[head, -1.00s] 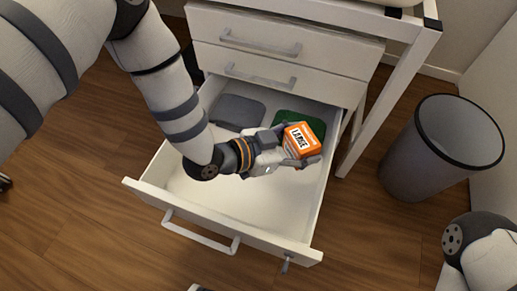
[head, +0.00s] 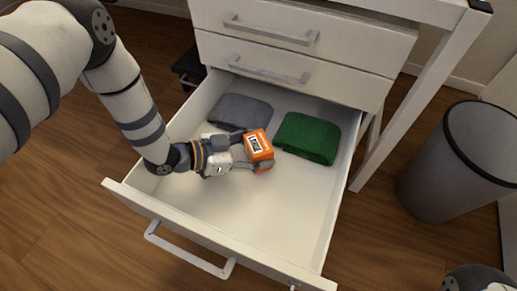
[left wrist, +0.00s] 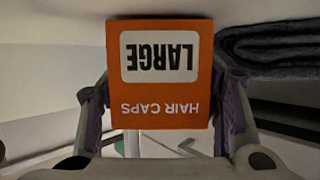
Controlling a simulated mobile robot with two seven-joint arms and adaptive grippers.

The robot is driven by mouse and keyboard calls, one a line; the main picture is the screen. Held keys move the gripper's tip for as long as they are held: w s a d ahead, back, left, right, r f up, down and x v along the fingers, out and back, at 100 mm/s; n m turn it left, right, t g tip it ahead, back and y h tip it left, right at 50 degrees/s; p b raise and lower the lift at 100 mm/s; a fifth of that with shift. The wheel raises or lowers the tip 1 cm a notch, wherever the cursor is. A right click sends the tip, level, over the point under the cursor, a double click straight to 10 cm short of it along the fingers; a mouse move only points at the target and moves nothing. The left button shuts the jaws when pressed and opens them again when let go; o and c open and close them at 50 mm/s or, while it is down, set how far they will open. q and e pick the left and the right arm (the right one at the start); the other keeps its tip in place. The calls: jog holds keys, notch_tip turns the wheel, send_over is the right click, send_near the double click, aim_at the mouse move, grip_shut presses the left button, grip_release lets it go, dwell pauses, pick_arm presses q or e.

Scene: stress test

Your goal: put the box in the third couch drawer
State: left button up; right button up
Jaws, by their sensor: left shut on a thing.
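The orange box (head: 259,146) has a white label reading LARGE. My left gripper (head: 254,150) is shut on it, inside the open bottom drawer (head: 262,212) of the white unit. In the left wrist view the box (left wrist: 160,100) fills the middle, upside down, with a finger on each side; its front reads HAIR CAPS. Whether the box touches the drawer floor I cannot tell. Of my right arm only a rounded part shows at the lower right corner; its gripper is not in view.
A folded grey cloth (head: 240,111) and a folded green cloth (head: 308,138) lie at the back of the drawer. Two shut drawers (head: 290,55) are above. A grey bin (head: 455,165) stands at the right. The front of the drawer floor is bare.

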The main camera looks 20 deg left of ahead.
pick_arm(q)
jog(key=shift+f, duration=0.1)
jog(key=o, duration=0.9)
jog(key=shift+c, duration=0.2)
pick_arm(e)
jog(key=shift+f, duration=0.1)
pick_arm(q)
jog(key=shift+s+a+r, duration=0.15)
jog(key=shift+a+r, duration=0.05)
jog(key=shift+r, duration=0.1)
jog(key=p+v, duration=0.4)
jog(key=v, duration=0.7)
jog(key=shift+r, duration=0.1)
jog(key=shift+s+a, duration=0.15)
jog(key=shift+s, duration=0.1)
pick_arm(e)
jog(key=r, duration=0.1)
jog(key=w+r, duration=0.1)
jog(key=r, duration=0.1)
jog(key=shift+r+t, duration=0.1)
jog(key=shift+t, duration=0.3)
